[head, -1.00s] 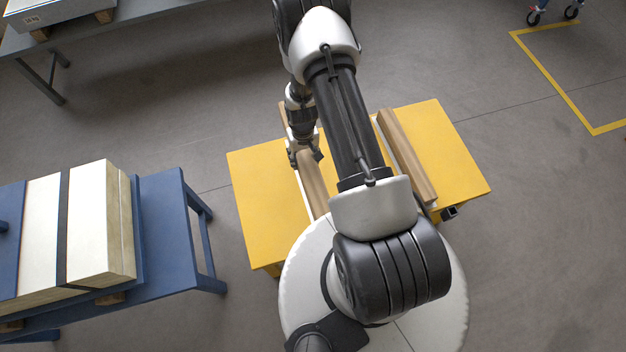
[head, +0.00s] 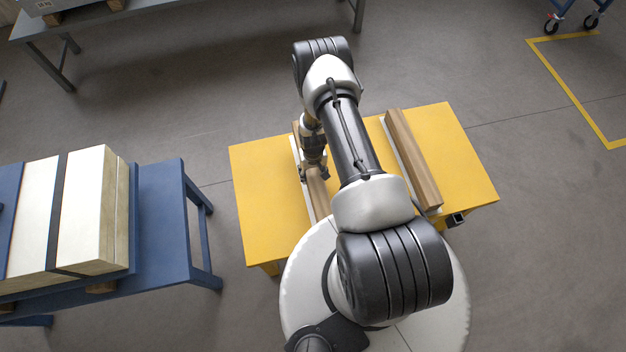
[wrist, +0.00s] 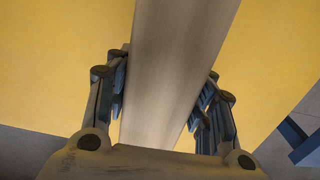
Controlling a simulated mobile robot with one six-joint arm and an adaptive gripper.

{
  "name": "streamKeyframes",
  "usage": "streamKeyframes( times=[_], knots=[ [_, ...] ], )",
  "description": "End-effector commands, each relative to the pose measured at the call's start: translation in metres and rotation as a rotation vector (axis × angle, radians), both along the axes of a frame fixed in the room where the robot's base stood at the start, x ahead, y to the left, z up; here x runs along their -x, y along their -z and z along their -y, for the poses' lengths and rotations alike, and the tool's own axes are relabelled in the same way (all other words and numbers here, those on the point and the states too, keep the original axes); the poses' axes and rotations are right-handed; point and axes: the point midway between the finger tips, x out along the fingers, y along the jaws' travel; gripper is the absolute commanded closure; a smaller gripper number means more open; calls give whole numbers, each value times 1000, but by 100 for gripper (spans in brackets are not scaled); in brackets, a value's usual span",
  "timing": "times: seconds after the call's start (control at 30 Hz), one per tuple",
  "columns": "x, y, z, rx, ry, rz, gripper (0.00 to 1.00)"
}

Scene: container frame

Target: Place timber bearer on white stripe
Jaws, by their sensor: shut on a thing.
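A timber bearer (head: 318,192) lies lengthwise over the left part of the yellow table (head: 262,200), partly hidden by my arm. A white stripe (head: 304,188) shows along its left side. My gripper (head: 313,172) is shut on this bearer from above. In the wrist view the bearer (wrist: 178,65) runs between the two fingers of my gripper (wrist: 165,88), with yellow tabletop on both sides. I cannot tell whether its underside touches the stripe. A second timber bearer (head: 415,160) lies on the table's right part, with a white stripe (head: 398,151) showing along its left edge.
A blue stand (head: 165,215) with strapped pale panels (head: 85,210) is at the left. A grey bench (head: 170,12) is at the back. A yellow floor marking (head: 580,95) and a wheeled cart (head: 570,22) are at the upper right. The floor between is clear.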

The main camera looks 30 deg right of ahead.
Motion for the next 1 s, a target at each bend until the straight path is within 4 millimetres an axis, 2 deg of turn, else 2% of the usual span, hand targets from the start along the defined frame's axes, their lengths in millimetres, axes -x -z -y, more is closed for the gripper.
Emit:
streamKeyframes(
  times=[0.17, 0.47, 0.9, 0.93, 1.0],
  knots=[
    [-1, 8, 0, 1, 0, 2, 100],
    [-1, 45, 0, 1, 0, 2, 100],
    [-2, 49, 0, 1, 0, 3, 100],
    [0, 49, 0, 0, 0, 1, 48],
    [0, 49, 0, 0, 0, 1, 44]
  ],
)
